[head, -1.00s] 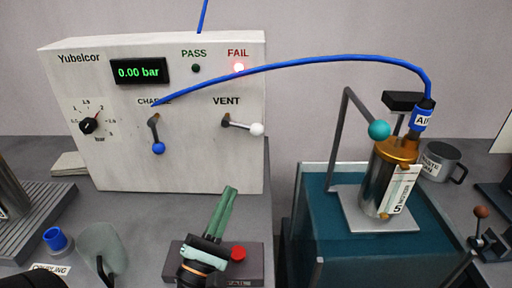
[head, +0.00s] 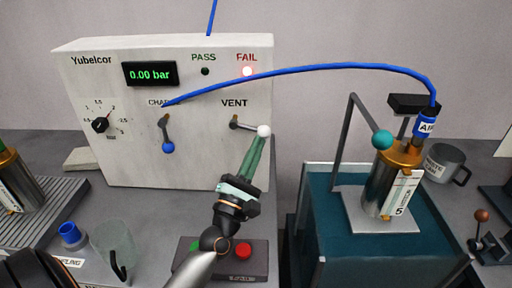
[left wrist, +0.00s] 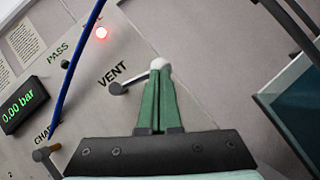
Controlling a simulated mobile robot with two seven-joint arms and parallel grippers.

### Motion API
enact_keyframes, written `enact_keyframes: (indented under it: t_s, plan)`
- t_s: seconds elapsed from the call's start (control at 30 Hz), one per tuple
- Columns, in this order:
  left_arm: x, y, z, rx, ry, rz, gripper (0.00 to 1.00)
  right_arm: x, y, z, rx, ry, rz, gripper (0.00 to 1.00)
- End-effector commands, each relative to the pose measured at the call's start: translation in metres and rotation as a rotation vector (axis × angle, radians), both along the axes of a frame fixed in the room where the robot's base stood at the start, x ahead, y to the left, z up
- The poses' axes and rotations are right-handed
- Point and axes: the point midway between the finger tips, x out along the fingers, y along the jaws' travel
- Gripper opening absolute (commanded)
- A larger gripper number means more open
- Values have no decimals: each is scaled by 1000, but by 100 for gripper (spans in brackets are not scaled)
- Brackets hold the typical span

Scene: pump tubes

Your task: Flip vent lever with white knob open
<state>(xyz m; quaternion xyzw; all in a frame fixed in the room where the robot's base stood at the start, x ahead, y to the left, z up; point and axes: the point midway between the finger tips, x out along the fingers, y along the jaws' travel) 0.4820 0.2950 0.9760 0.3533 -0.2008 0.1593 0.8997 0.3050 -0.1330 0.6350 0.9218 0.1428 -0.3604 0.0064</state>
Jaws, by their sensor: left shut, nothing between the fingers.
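The vent lever (head: 247,127) sits under the VENT label on the white panel (head: 100,170). It points right and slightly down, with its white knob (head: 264,131) at the free end. My left gripper (head: 262,142) is shut and empty, its green fingertips right at the knob from below. In the left wrist view the fingertips (left wrist: 160,75) overlap the white knob (left wrist: 160,64), and the lever arm (left wrist: 130,84) runs left from it. Whether they touch the knob is hard to tell. My right gripper is not in view.
The charge lever with a blue knob (head: 168,147) hangs down on the panel's left. A blue hose (head: 300,68) arches from the panel to the pump cylinder (head: 385,185) on the teal tank (head: 345,245). A button box (head: 258,262) lies below. The FAIL light (head: 247,71) is red; the display (head: 150,74) reads 0.00 bar.

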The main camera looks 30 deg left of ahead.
Motion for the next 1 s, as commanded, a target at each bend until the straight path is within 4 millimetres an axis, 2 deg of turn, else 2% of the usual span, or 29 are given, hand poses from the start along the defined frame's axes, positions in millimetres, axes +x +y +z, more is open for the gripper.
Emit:
enact_keyframes:
  t_s: [0.23, 0.4, 0.53, 1.0]
  plan:
    - [0, -1, 0, -17, -12, -1, 0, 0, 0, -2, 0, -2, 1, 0]
    - [4, -7, 7, -171, -107, -1, 0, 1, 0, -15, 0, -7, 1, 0]
    - [5, -8, 14, -248, -153, -1, 0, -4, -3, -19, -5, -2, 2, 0]
    - [5, -9, 15, -257, -158, -1, 0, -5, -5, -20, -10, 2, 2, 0]
